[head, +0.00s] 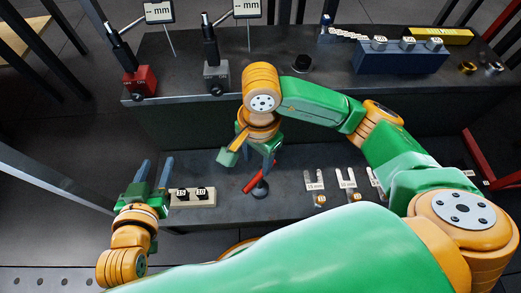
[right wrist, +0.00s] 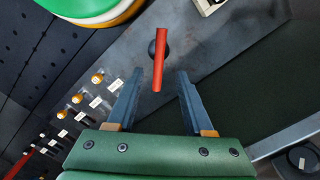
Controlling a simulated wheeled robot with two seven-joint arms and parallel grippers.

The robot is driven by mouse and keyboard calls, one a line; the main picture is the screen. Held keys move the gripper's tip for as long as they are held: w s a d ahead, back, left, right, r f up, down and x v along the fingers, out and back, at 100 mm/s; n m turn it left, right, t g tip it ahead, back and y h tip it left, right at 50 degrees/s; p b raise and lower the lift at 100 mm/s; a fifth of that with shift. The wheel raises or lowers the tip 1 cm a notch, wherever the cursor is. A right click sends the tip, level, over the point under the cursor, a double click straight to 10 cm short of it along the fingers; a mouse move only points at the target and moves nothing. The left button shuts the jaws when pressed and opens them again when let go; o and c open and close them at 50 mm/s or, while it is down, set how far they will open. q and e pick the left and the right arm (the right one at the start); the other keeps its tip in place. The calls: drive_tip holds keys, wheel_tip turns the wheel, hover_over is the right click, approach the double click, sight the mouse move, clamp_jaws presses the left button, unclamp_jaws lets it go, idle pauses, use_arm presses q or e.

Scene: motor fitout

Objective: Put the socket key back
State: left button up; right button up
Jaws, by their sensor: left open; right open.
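The socket key (head: 254,180) shows as a red bar on the lower grey bench, slanting beside a dark round-footed post (head: 261,189). In the right wrist view the red bar (right wrist: 158,65) lies between and just beyond my right fingertips, over the dark round piece. My right gripper (right wrist: 158,80) is open and empty above it; whether the fingers touch the bar I cannot tell. In the head view the right gripper (head: 270,158) is partly hidden by its own wrist. My left gripper (head: 155,168) is open and empty, left of a pale block (head: 194,199) with two black sockets.
Labelled pale holders (head: 315,185) with brass pieces stand right of the key. A red frame (head: 478,157) stands far right.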

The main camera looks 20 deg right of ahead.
drive_tip(key=s+a+r+g+y, duration=0.4)
drive_tip(key=s+a+y, duration=0.45)
drive_tip(key=a, duration=0.45)
drive_tip(key=s+a+r+m+g+y, duration=0.1)
drive_tip(key=s+a+r+m+y, duration=0.1)
drive_tip(key=r+y, duration=0.3)
drive_tip(key=s+a+r+m+g+y, duration=0.1)
drive_tip(key=a+r+m+g+y, duration=0.15)
drive_tip(key=r, duration=0.35)
drive_tip(key=w+d+r+m+t+y, duration=0.2)
drive_tip(key=w+r+m+t+y, duration=0.35)
drive_tip(key=r+m+y, duration=0.35)
drive_tip(key=w+d+r+m+t+h, duration=0.1)
drive_tip(key=w+d+m+t+h, duration=0.2)
drive_tip(key=m+t, duration=0.65)
drive_tip(key=w+d+r+m+t+h, duration=0.2)
drive_tip(key=w+d+m+t, duration=0.25)
drive_tip(key=m+t, duration=0.5)
drive_tip(key=w+d+f+m+t+h, duration=0.4)
drive_tip(key=w+d+f+m+h, duration=0.35)
drive_tip(key=m+h, duration=0.65)
drive_tip(key=s+d+f+m+g+h, duration=0.2)
drive_tip(key=f+m+g, duration=0.2)
drive_tip(key=f, duration=0.5)
drive_tip(key=s+d+f+m+g+h, duration=0.2)
drive_tip(key=f+m+g, duration=0.2)
drive_tip(key=f+m, duration=0.3)
wheel_tip(320, 180, down, 3)
drive_tip(key=shift+d+f, duration=0.1)
drive_tip(key=shift+d, duration=0.05)
